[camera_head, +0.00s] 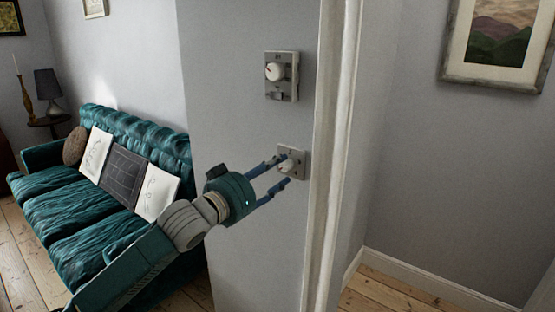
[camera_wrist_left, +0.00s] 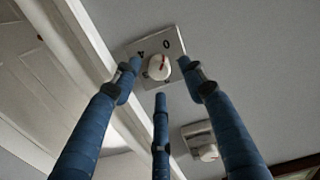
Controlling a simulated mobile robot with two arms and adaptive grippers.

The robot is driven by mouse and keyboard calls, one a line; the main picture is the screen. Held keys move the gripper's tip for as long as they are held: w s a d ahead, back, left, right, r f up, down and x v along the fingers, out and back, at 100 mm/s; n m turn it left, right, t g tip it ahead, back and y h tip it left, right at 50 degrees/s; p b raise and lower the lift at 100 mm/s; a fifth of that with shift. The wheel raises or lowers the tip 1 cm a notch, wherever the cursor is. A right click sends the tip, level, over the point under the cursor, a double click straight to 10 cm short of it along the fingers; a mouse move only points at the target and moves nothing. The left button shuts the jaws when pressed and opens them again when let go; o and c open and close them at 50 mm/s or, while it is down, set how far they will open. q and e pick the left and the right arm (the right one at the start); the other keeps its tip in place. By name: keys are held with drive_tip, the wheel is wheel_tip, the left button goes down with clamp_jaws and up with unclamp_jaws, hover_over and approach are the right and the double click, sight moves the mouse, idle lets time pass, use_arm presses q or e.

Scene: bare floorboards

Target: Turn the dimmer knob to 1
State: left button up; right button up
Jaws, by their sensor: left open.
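The dimmer is a pale square plate (camera_head: 300,154) on the wall by the door frame, with a round white knob (camera_head: 286,165). In the left wrist view the knob (camera_wrist_left: 157,70) carries a red mark, and the plate (camera_wrist_left: 153,44) shows a 0 and a 4; other marks are partly hidden. My left gripper (camera_head: 282,170) is open, its blue fingers reaching toward the plate. In the left wrist view its three fingers (camera_wrist_left: 160,75) are spread around the knob without closing on it; whether any fingertip touches the plate is unclear. My right gripper is out of view.
A second wall control (camera_head: 282,88) with a round dial is above the dimmer. The white door frame (camera_head: 333,150) stands close on the right. A teal sofa (camera_head: 75,205) with cushions is at the left. A framed picture (camera_head: 497,40) hangs at the right.

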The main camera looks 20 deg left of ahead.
sight(286, 165)
use_arm(q)
drive_tip(key=shift+w+d+r, duration=0.15)
drive_tip(key=shift+w+d, duration=0.1)
drive_tip(key=shift+w, duration=0.2)
drive_tip(key=shift+w+d+r, duration=0.1)
drive_tip(key=shift+w+d, duration=0.15)
drive_tip(key=shift+w, duration=0.2)
drive_tip(key=shift+w+f, duration=0.15)
drive_tip(key=shift+w, duration=0.2)
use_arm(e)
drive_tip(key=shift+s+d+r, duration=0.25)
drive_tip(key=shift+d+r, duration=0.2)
